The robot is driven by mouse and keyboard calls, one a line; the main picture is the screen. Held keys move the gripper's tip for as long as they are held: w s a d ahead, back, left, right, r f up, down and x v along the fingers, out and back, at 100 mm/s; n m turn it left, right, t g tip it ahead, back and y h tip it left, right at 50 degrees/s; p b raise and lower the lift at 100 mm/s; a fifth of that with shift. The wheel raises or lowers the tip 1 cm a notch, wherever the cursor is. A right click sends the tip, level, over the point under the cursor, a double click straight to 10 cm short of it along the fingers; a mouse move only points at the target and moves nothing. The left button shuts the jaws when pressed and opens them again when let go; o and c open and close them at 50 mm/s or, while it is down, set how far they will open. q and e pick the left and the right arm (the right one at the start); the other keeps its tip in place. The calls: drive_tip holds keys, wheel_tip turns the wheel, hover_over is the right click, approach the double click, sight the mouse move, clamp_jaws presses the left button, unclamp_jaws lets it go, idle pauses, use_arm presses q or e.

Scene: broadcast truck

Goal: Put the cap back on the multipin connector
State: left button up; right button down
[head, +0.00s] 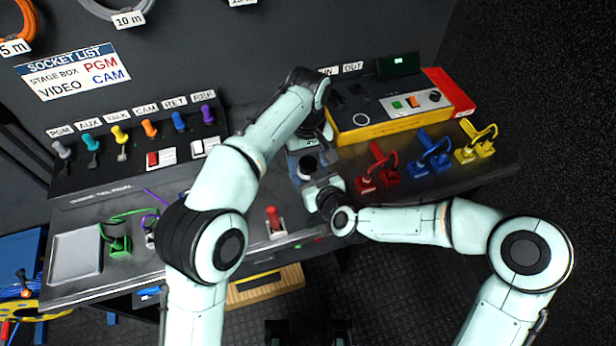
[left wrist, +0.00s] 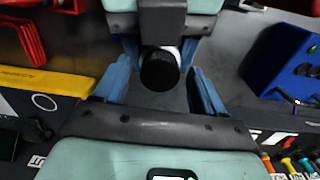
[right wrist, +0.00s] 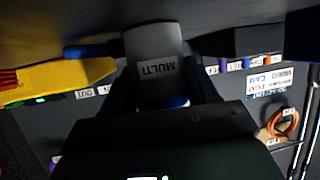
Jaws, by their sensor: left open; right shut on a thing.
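A grey connector body labelled MULTI (right wrist: 155,65) fills the middle of the right wrist view, and my right gripper (head: 322,188) is shut on it. In the head view a black round end with a pale ring (head: 308,167) stands up beside that gripper. It also shows in the left wrist view (left wrist: 160,70), between the blue fingers of my left gripper (left wrist: 160,92). The left gripper is open, with gaps beside the round end. In the head view the left gripper (head: 305,150) is partly hidden by its own arm. I cannot tell whether the black end is the cap or the connector's face.
Red (head: 377,168), blue (head: 430,155) and yellow (head: 475,143) tethered pieces stand on the bench at right. A yellow-edged box (head: 395,108) is behind them. A red-handled piece (head: 274,220), a green piece (head: 118,243) and a grey tray (head: 76,254) are at front left.

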use_arm(q)
drive_tip(key=c, duration=1.1)
drive_tip(key=shift+c, duration=0.2)
drive_tip(key=m, duration=0.3)
drive_tip(key=o, duration=1.2)
drive_tip(key=shift+c, duration=0.2)
